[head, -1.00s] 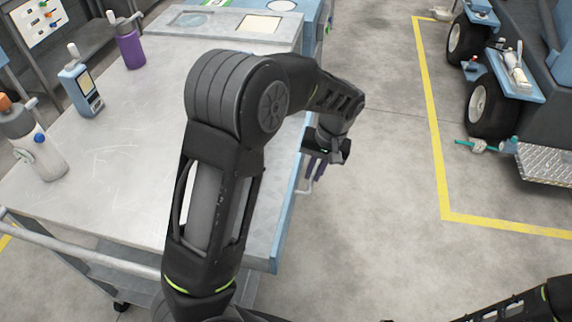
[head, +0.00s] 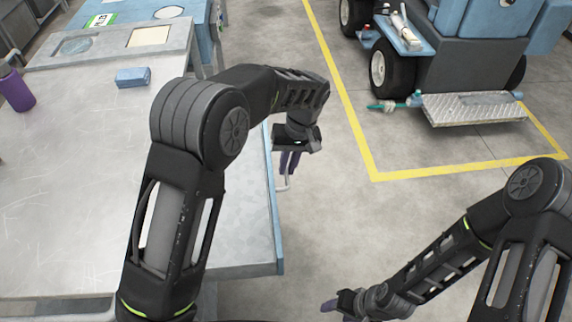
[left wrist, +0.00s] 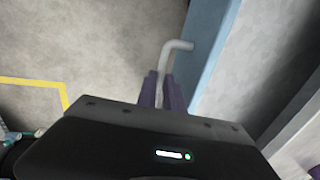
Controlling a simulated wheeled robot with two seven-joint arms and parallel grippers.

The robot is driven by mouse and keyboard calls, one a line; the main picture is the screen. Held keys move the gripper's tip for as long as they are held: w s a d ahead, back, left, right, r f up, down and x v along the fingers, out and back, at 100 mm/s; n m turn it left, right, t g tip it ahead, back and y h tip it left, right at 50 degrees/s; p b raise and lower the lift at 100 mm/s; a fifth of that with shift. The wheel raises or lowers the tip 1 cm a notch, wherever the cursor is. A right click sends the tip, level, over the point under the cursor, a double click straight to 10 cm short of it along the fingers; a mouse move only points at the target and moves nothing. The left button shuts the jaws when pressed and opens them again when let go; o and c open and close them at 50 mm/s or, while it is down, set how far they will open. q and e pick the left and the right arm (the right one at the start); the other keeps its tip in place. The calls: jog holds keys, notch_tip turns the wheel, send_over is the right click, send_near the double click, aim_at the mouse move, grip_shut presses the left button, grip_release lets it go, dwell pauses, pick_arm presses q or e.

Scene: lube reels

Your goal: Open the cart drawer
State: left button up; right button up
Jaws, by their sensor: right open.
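The cart has a scratched grey metal top (head: 70,200) and a blue side (head: 275,215), and fills the left of the head view. A pale bent drawer handle (head: 284,184) sticks out from that side and shows in the left wrist view (left wrist: 178,46) beside the blue panel. My left gripper (head: 288,163) points down there. Its purple fingers (left wrist: 160,92) are close together with the handle's bar between them. The drawer front is mostly hidden, and I see no gap at it. My right gripper (head: 328,305) is open, low in the head view, apart from the cart.
A small blue box (head: 133,77) and a purple bottle (head: 15,90) stand on the cart top. Clear concrete floor (head: 335,210) lies right of the cart. A blue-grey wheeled machine (head: 480,50) stands beyond a yellow floor line (head: 350,120).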

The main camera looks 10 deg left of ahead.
pick_arm(q)
jog(key=o, duration=0.4)
jog(key=r, duration=0.2)
jog(key=d+r, duration=0.1)
jog(key=r, duration=0.4)
jog(key=shift+w+d+r+b, duration=0.2)
jog(key=shift+w+r+b, duration=0.05)
jog(key=shift+r+b, duration=0.1)
